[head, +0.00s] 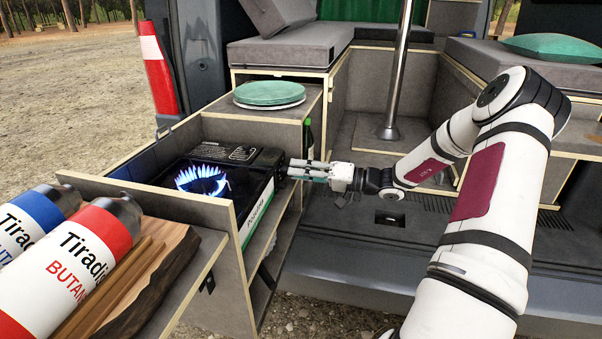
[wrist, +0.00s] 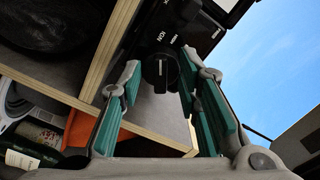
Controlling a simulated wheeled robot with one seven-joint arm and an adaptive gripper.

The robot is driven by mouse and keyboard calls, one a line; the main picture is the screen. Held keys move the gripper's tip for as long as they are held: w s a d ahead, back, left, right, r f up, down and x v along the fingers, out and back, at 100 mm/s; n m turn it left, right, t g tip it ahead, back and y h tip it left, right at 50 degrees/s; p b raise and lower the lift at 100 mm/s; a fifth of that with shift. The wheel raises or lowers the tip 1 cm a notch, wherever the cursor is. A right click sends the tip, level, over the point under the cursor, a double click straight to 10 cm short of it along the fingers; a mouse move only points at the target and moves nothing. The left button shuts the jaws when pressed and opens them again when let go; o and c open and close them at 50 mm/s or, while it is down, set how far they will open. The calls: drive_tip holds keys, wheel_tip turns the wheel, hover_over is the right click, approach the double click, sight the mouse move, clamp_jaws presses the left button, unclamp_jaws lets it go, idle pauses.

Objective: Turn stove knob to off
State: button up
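The black camping stove (head: 240,155) sits in the pull-out unit, with a ring of blue flame (head: 202,181) burning on it. In the wrist view, the round black stove knob (wrist: 160,72) shows near the fingertips, with its grip bar roughly upright in the picture and white "IGN" lettering beside it. My gripper (head: 291,170) is at the stove's right-hand end in the head view. In the wrist view, its teal-padded fingers (wrist: 160,84) are apart, one to each side of the knob. I cannot tell whether they touch it. The head view does not show the knob clearly.
A wooden panel edge (wrist: 110,50) runs close to the left finger. Blue and red gas canisters (head: 80,255) lie on a wooden board at the front left. Green plates (head: 270,93) rest on the cabinet behind the stove. A bottle (head: 308,140) stands behind my gripper.

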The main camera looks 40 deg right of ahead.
clamp_jaws()
drive_tip(key=shift+d+r+m+p, duration=0.15)
drive_tip(key=shift+m+p, duration=2.45)
drive_tip(key=shift+m, duration=3.45)
drive_tip(key=shift+d+r+m+p, duration=0.1)
drive_tip(key=shift+m+p, duration=2.5)
drive_tip(key=shift+m, duration=3.45)
